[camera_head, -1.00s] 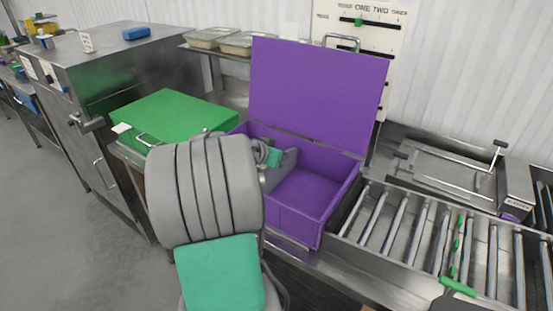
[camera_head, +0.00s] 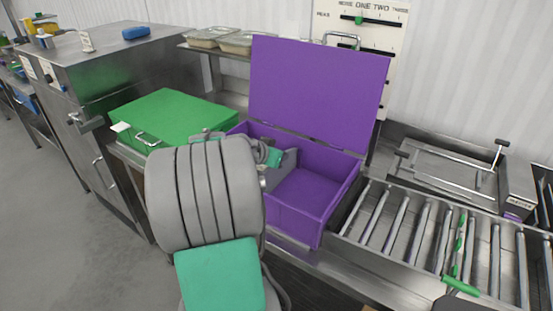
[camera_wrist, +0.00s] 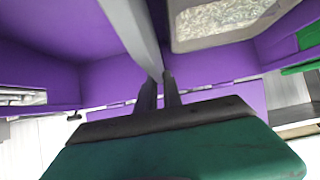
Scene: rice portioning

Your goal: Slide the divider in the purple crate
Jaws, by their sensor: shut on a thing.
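The purple crate (camera_head: 315,218) stands on the steel counter with its lid (camera_head: 317,95) raised at the back. Inside, a grey divider (camera_head: 286,166) stands upright across the crate, left of a bare purple floor area. In the wrist view the divider (camera_wrist: 131,25) runs down to my gripper (camera_wrist: 160,82), whose dark fingers are closed on its edge. In the head view my grey and green arm hides the fingers and the crate's left part. A tray of rice (camera_wrist: 180,42) shows beside the divider in the wrist view.
A closed green crate (camera_head: 180,118) stands left of the purple one. A roller conveyor (camera_head: 405,225) with a green handle (camera_head: 460,286) lies to the right. Two food trays (camera_head: 207,38) sit on a shelf behind. The crate's right part looks empty.

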